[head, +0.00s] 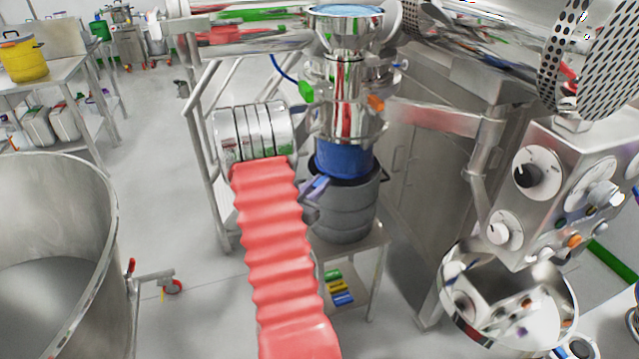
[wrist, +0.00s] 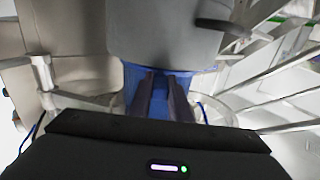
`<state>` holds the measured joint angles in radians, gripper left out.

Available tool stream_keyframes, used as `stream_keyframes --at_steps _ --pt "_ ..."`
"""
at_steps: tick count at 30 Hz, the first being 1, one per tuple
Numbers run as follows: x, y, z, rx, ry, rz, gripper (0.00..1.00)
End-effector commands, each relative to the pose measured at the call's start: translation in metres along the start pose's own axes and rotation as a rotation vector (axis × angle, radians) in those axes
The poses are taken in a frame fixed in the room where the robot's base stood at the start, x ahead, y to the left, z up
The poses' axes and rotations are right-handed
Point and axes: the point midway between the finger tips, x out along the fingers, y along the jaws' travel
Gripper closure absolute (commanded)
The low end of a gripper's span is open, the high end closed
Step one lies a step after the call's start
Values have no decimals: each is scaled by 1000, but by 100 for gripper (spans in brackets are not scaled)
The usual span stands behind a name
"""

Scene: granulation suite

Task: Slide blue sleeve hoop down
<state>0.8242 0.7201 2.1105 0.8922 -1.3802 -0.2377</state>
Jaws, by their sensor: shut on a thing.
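The blue sleeve (head: 345,160) hangs under the polished steel outlet (head: 347,110) and meets the top of a grey ribbed drum (head: 345,215). My gripper (head: 320,188) reaches it from the front left, at about the drum's rim. In the wrist view, my gripper's two dark fingers (wrist: 160,92) lie close together against the blue sleeve (wrist: 132,80), shut on its hoop. The hoop itself is mostly hidden by the fingers. The grey drum (wrist: 165,35) fills the top middle of the wrist view.
The drum stands on a small steel stand (head: 378,240). A large steel bowl (head: 60,250) is at the left. A control box (head: 560,190) and a steel vessel (head: 508,300) are at the right. Steel railings (head: 205,130) stand behind my wrist. Floor at the centre left is clear.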

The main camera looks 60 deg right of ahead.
Motion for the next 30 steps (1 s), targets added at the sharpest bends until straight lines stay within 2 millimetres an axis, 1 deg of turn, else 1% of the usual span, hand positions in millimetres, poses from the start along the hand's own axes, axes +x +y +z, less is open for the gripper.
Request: stream_keyframes --at_steps 1,2,9,17,20,23,26,30 --pt "-1 1 7 -5 -16 0 100" --pt "-1 1 7 -5 -17 -1 82" --pt "-1 1 6 -4 -13 -1 65" --pt "-1 0 4 -3 -10 -1 64" --pt "-4 0 4 -4 -10 -2 64" --pt "-12 -1 4 -4 -9 -4 64" --pt "-25 0 4 -4 -10 -3 64" --pt "-48 -1 4 -4 -10 -5 64"
